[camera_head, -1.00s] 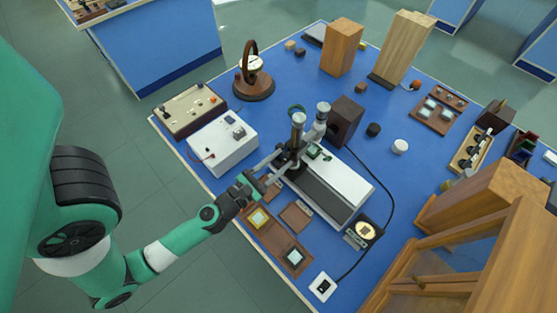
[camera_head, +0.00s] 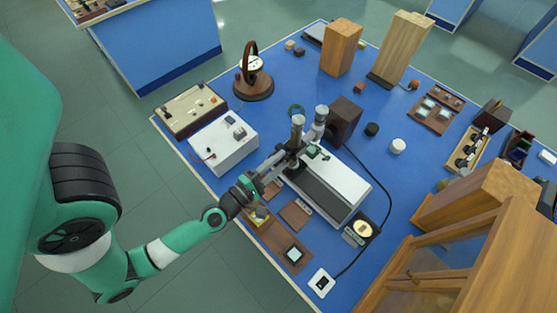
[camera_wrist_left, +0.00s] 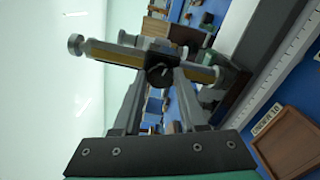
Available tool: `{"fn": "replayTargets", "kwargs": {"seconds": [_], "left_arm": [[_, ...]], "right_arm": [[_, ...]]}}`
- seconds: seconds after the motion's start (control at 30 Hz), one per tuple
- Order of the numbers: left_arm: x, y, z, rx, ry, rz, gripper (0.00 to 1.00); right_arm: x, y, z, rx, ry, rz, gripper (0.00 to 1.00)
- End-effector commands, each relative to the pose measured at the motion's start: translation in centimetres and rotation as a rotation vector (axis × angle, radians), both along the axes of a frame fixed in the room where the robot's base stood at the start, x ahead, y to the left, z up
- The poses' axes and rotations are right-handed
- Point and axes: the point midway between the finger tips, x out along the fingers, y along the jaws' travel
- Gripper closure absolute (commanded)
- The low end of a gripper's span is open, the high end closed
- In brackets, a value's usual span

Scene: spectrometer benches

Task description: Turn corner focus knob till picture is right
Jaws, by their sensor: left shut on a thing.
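The spectrometer-like instrument (camera_head: 335,181), a long white and grey body with two upright silver tubes (camera_head: 312,128), stands mid-bench. My left gripper (camera_head: 286,158) reaches its near left corner beside the tubes. In the left wrist view, a dark round knob (camera_wrist_left: 160,71) with a light mark sits between the two fingertips, and the gripper is shut on it. The brass-and-grey tube (camera_wrist_left: 110,52) runs across just behind the knob. A round yellowish display (camera_head: 364,229) stands to the instrument's lower right; its detail is too small to read. My right gripper is not in view.
A white box (camera_head: 224,143) stands left of the gripper. Trays with small plates (camera_head: 292,254) lie below it. A dark box (camera_head: 345,121) stands behind the tubes. A black cable curves down the right side. Wooden cabinets (camera_head: 490,207) fill the lower right.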

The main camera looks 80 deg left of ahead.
Motion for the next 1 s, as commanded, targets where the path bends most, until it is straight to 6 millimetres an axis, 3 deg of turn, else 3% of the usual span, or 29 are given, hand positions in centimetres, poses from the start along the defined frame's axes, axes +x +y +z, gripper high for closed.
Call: {"fn": "replayTargets", "kwargs": {"seconds": [0.4,1.0], "left_arm": [[0.01,0.0,0.0,0.202,0.114,0.0,1.0],[0.01,0.0,-0.05,0.238,0.134,0.0,1.0]], "right_arm": [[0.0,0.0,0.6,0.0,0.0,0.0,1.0],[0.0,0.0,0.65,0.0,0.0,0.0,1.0]]}}
